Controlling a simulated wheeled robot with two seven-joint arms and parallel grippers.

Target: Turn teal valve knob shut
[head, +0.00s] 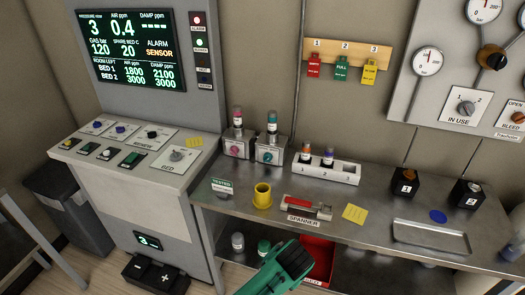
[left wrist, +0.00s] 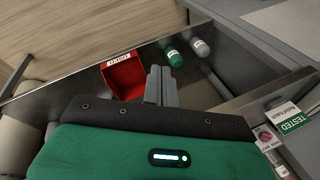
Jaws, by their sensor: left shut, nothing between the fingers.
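The teal valve knob (head: 267,156) is on the front of a small grey box at the back of the steel bench. A bottle with a dark teal band (head: 272,121) stands on top of that box. A similar box with a red knob (head: 238,149) is just left of it. My left gripper (head: 292,259) is in front of the bench, low and well short of the knob. In the left wrist view its fingers (left wrist: 161,84) are together and empty, over the lower shelf. The teal knob cannot be made out there. My right gripper is not in view.
On the bench are a yellow cup (head: 262,196), a spanner in a holder (head: 308,207), a white bottle rack (head: 326,170) and a metal tray (head: 430,237). Below are a red bin (head: 318,262) and bottles (left wrist: 174,57). A control console (head: 150,190) stands left.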

